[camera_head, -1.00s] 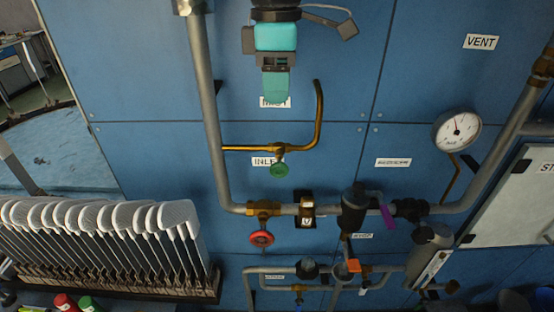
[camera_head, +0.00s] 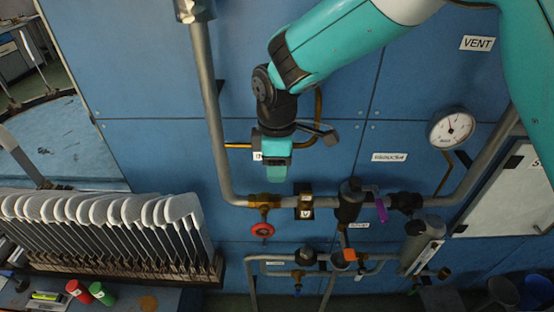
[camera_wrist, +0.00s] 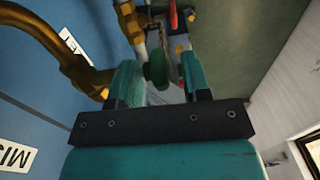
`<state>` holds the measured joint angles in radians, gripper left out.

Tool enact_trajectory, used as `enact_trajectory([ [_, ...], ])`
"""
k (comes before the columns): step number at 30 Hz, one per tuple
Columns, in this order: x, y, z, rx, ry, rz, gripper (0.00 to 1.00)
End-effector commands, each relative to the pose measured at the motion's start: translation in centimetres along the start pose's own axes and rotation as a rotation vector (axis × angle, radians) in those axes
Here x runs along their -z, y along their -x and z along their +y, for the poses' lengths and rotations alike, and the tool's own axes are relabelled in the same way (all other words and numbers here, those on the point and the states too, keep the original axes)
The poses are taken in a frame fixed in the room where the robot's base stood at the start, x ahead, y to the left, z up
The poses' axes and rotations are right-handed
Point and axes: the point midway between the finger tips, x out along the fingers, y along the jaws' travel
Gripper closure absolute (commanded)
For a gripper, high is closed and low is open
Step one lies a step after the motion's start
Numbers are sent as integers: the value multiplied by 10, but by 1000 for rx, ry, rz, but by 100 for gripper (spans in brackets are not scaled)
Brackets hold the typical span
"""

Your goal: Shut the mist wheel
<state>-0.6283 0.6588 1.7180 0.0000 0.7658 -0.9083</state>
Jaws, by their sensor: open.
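A green handwheel (camera_wrist: 157,66) shows in the wrist view between my two open fingers, on a stem from the brass pipe (camera_wrist: 50,45). I cannot tell whether the fingers touch it. A label reading "MIS" (camera_wrist: 16,156) is at the lower left of that view, on the blue panel. In the head view my gripper (camera_head: 277,172) points down in front of the brass pipe and hides the green wheel. A red handwheel (camera_head: 262,230) hangs from the grey pipe below; it also shows farther off in the wrist view (camera_wrist: 174,15).
The grey pipe (camera_head: 207,100) runs down left of my gripper, then across below it with a purple lever (camera_head: 381,210). A gauge (camera_head: 452,129) is at right. A row of grey sock boards (camera_head: 120,210) stands lower left.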

Motion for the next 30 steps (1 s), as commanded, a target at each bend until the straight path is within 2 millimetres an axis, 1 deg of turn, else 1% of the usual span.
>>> enact_trajectory([
  [7,0,-1,0,-1,0,1,56],
  [8,0,-1,0,-1,0,1,59],
  [9,0,-1,0,-1,0,1,68],
  [11,0,-1,0,-1,0,1,82],
  [12,0,-1,0,-1,0,1,91],
  [13,0,-1,0,-1,0,1,98],
  [14,0,-1,0,-1,0,1,100],
  [23,0,-2,1,-3,-1,26,100],
  [30,-2,-4,1,-3,-3,142,100],
])
